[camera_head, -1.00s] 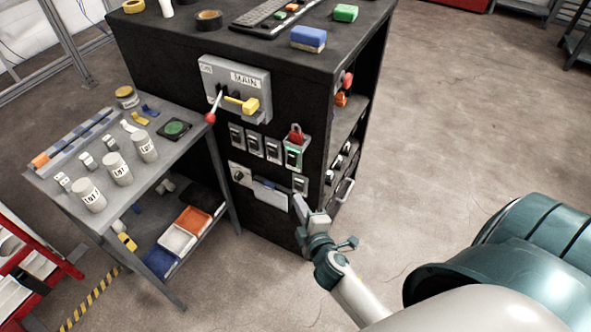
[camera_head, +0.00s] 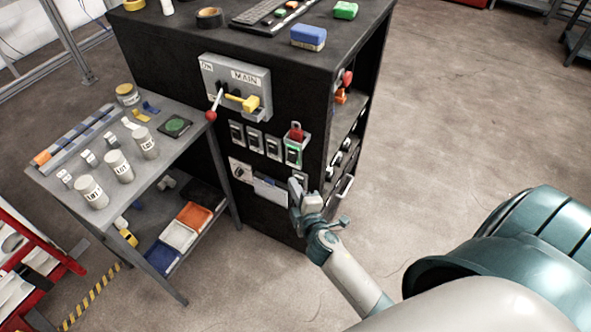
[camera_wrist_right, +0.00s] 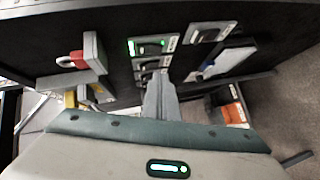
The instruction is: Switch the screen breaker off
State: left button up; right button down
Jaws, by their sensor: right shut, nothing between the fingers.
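Several small breaker switches sit in a row on the black cabinet's front. The rightmost one (camera_head: 293,152) has a green edge and a red padlock-like piece (camera_head: 297,132) above it. A separate lower switch (camera_head: 300,178) is just above my right gripper. I cannot read which label says screen. My right gripper (camera_head: 293,188) is shut and empty, with its fingertips close to the cabinet front, below the row. My left gripper is not in view.
A MAIN panel (camera_head: 236,87) with a yellow handle (camera_head: 243,102) and a red-knobbed lever (camera_head: 212,115) is above the switches. A grey cart (camera_head: 80,205) with jars stands to the left. The floor at right is clear.

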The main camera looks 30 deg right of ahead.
send_near(292, 156)
notch_tip(292, 156, down, 2)
jog(key=w+a, duration=0.3)
jog(key=d, duration=0.1)
jog(key=w+d+f, duration=0.1)
jog(key=d+f+p, duration=0.1)
jog(key=shift+w+d, duration=0.3)
